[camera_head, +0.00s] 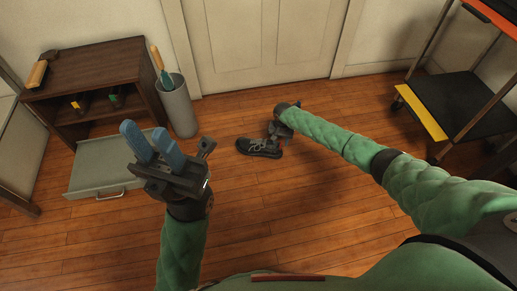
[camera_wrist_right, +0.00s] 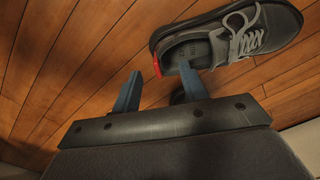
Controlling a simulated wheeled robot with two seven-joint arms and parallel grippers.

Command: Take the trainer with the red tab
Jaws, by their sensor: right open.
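The dark grey trainer (camera_head: 262,148) with grey laces lies sole down on the wooden floor, right of the bin. In the right wrist view the trainer (camera_wrist_right: 262,35) shows its red heel tab (camera_wrist_right: 156,67). My right gripper (camera_wrist_right: 160,66) is open at the heel, its fingertips on either side of the tab. One finger overlaps the shoe opening; I cannot tell whether it is inside or above it. Nothing is clearly gripped. In the head view my right gripper (camera_head: 276,130) is partly hidden by its arm. My left gripper (camera_head: 144,130) is open and empty, raised at the left.
A brown cabinet (camera_head: 95,65) holds dark items with yellow (camera_head: 77,104) and green (camera_head: 114,99) marks. Its grey drawer (camera_head: 90,180) stands open. A grey bin (camera_head: 178,108) stands beside it. A black shelf cart (camera_head: 455,100) is at right.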

